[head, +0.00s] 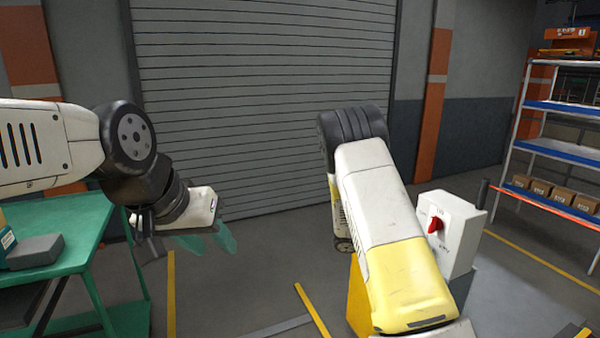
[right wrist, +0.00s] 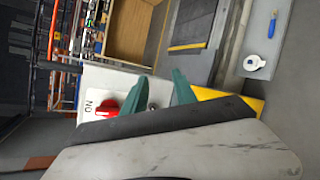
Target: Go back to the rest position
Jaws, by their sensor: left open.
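My left gripper (head: 208,240) has green fingers, spread apart and empty, in the air at the left of the head view beside the green table. My right arm (head: 385,235), white and yellow, reaches down through the middle of the head view; its gripper is hidden there. In the right wrist view the green fingers of my right gripper (right wrist: 147,80) stand apart with nothing held between them. They are in front of a white box (right wrist: 95,80) with a red rotary switch (right wrist: 107,100). The head view shows this box (head: 459,220) and its switch (head: 434,225) just right of my right arm.
A green table (head: 70,222) with a dark grey block (head: 35,251) stands at left, close to my left arm. A shelf rack (head: 560,150) with cardboard boxes is at right. A shutter door (head: 265,90) closes the back. Grey floor with yellow lines lies between.

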